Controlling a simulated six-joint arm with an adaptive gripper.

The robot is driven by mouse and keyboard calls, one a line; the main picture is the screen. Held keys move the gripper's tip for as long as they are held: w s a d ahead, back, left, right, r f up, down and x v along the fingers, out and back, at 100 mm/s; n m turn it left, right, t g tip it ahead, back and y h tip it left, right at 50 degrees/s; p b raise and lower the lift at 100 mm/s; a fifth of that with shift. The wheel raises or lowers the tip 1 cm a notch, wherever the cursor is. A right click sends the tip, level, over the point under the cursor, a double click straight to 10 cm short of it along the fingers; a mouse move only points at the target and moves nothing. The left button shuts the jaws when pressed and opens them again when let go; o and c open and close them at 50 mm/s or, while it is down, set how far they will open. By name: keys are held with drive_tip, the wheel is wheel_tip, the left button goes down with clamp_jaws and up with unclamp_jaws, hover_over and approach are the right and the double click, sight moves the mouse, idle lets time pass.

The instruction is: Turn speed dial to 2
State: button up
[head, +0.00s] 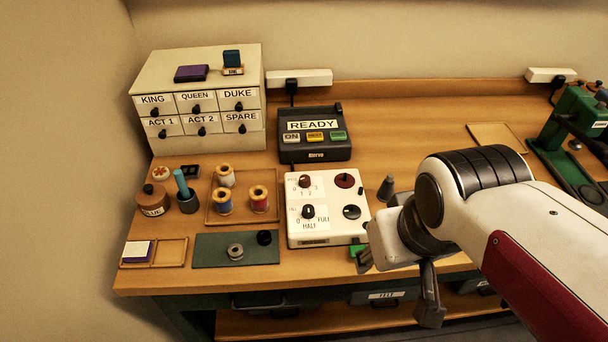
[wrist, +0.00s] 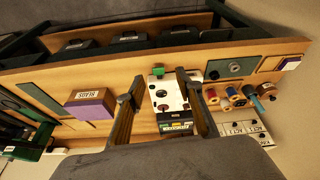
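The white control panel (head: 326,232) lies on the table, centre of the head view. Its upper-left brown-red dial (head: 305,181) has numbers around it, with 1, 2 and 3 legible; its exact pointing is too small to tell. Below it is a black dial (head: 308,211) marked HALF and FULL. A dark red round part (head: 345,180) and a black round part (head: 351,212) sit on the right side. My gripper (head: 396,291) is to the right of and nearer than the panel, apart from it. In the wrist view the gripper (wrist: 161,76) is open and empty, with the panel (wrist: 167,95) beyond its fingers.
A green block (head: 356,250) is by the panel's lower right corner. A dark cone (head: 386,188) stands to its right. The READY box (head: 313,139) is behind. A spool tray (head: 216,215) and green mat (head: 210,251) lie left. Bare table lies behind and right of the cone.

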sight(305, 178)
drive_tip(key=shift+m+g+h, duration=0.6)
drive_tip(key=shift+h, duration=0.2)
drive_tip(key=w+a+f, duration=0.2)
drive_tip(key=w+a, duration=0.1)
drive_tip(key=w, duration=0.3)
drive_tip(key=w+a+f, duration=0.2)
drive_tip(key=w+a, duration=0.1)
drive_tip(key=w, duration=0.4)
drive_tip(key=w+a+f, duration=0.2)
drive_tip(key=w+a, duration=0.1)
drive_tip(key=w, duration=0.4)
drive_tip(key=shift+f, duration=0.25)
drive_tip(key=shift+m+t, duration=0.3)
drive_tip(key=shift+m, duration=0.5)
drive_tip(key=w, duration=0.1)
drive_tip(key=w+a, duration=0.1)
drive_tip(key=w, duration=0.2)
drive_tip(key=shift+w+a+f, duration=0.2)
drive_tip(key=shift+a, duration=0.05)
drive_tip(key=shift+w+a+r+m+t, duration=0.1)
drive_tip(key=shift+w+r+m+t, duration=0.15)
drive_tip(key=shift+w+r+m, duration=0.4)
drive_tip(key=shift+w+r+m+t, duration=0.25)
drive_tip(key=shift+w+r+m, duration=0.15)
drive_tip(key=shift+w+m, duration=0.45)
drive_tip(key=shift+f, duration=0.1)
drive_tip(key=shift+x, duration=3.85)
